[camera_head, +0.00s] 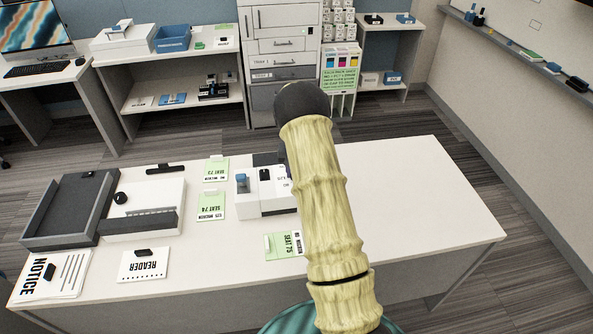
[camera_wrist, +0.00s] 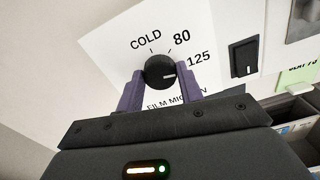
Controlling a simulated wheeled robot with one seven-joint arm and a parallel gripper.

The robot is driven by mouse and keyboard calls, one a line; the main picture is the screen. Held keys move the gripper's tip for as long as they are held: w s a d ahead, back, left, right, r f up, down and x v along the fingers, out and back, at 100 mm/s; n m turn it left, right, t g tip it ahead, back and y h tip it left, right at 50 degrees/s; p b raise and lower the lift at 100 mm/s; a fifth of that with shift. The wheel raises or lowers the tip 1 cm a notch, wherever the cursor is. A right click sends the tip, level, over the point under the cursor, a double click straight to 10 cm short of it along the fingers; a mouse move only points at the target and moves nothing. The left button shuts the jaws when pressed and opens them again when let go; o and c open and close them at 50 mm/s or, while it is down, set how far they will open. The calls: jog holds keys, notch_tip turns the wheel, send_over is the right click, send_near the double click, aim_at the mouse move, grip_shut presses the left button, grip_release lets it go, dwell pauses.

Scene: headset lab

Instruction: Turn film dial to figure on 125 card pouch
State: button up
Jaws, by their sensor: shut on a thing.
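My gripper (camera_wrist: 160,80) is shut on a black round film dial (camera_wrist: 157,69) in the wrist view, one purple finger on each side. The dial sits on a white panel (camera_wrist: 105,48) marked COLD, 80 and 125. Its white pointer line faces right, a little below the 125 figure in the picture. The lower lettering is partly covered by the fingers. In the head view the white machine (camera_head: 246,203) is partly behind my arm, and the gripper is hidden. A green card pouch marked SEAT 74 (camera_head: 211,206) lies left of it; its small upside-down print seems to read 125 MICRON.
Other green pouches, SEAT 73 (camera_head: 214,170) and SEAT 75 (camera_head: 285,245), lie near the machine. A dark tray (camera_head: 42,238), a white device (camera_head: 150,190), a READER card (camera_head: 143,265) and a NOTICE sheet (camera_head: 58,275) occupy the left. The table's right side (camera_head: 425,190) is clear.

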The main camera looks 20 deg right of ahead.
jog(key=shift+w+d+r, duration=0.1)
jog(key=shift+w+r, duration=0.05)
jog(key=o, duration=1)
notch_tip(320, 180, up, 17)
jog(key=shift+r+b, duration=0.1)
jog(key=shift+b, duration=0.55)
jog(key=s+a+n+t+p, duration=0.1)
jog(key=s+a, duration=0.4)
jog(key=s, duration=0.4)
jog(key=s+a+r+n+p, duration=0.1)
jog(key=s+a+n, duration=0.1)
jog(key=s+a, duration=0.4)
jog(key=s+a+n+t+p, duration=0.1)
jog(key=s+a, duration=0.5)
jog(key=s, duration=0.6)
jog(key=shift+s+r+n+t+p, duration=0.15)
jog(key=shift+s+n+t+p, duration=0.25)
jog(key=shift+n, duration=0.3)
